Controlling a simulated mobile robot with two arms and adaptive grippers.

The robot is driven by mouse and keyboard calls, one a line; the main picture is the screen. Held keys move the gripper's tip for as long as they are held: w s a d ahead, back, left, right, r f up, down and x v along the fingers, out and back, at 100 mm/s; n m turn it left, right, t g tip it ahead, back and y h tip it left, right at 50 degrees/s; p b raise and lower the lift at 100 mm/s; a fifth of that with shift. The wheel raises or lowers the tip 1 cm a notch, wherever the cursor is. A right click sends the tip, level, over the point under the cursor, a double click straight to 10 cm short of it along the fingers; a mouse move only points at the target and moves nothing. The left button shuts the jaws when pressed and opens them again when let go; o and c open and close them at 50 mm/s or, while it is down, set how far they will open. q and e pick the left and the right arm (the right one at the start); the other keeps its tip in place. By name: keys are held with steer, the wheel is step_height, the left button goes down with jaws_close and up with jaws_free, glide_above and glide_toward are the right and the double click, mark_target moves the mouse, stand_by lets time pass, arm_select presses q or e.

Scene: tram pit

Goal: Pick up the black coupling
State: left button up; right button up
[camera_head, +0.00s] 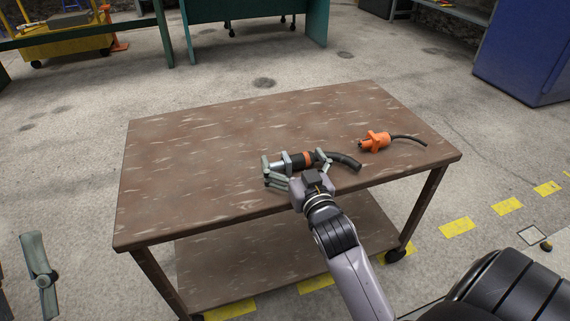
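The black coupling (298,160) lies on the brown table, near its front edge. It has an orange band and a thick black cable end (345,160) that curves to the right. My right gripper (304,160) is at the coupling, with its grey fingers spread apart along it and partly covering it. The fingers look open; whether they touch the coupling is hard to tell. Part of my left gripper (40,275) shows at the lower left edge, away from the table; its opening cannot be made out.
An orange plug (377,141) with a thin black cable lies on the table (200,150) to the right of the coupling. The left and back of the tabletop are clear. A blue cabinet (525,50), a green bench (318,25) and a yellow cart (60,42) stand behind.

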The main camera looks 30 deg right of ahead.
steer(key=c, duration=0.8)
steer(key=shift+c, duration=0.3)
steer(key=shift+r, duration=0.15)
